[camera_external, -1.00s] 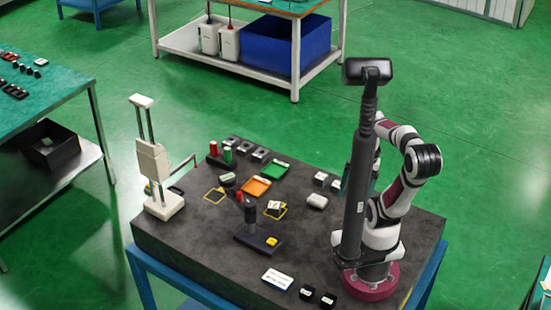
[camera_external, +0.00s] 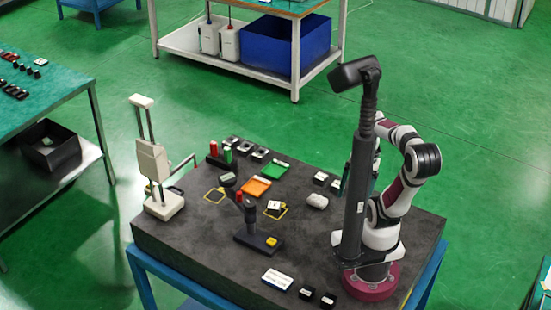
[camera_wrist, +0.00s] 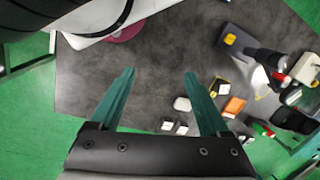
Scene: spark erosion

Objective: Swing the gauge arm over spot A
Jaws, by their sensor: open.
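The black stand with a yellow button (camera_external: 271,241) stands mid-table in the external view, its jointed post and arm leaning up to the left. It seems to be the gauge; its base also shows at upper right in the wrist view (camera_wrist: 229,40). Two yellow-outlined spots lie on the table: an empty one (camera_external: 214,195) left of the stand's head, and one at right (camera_external: 284,214) under a small black-and-white block (camera_external: 274,206). I cannot read which is A. My gripper (camera_wrist: 159,73) is open and empty in the wrist view, apart from the stand; my column hides it in the external view.
A cream column stand (camera_external: 152,160) with a side arm is at the left edge. Orange (camera_external: 256,187) and green (camera_external: 275,169) trays lie behind the gauge. A pale rounded block (camera_external: 317,201) sits at right.

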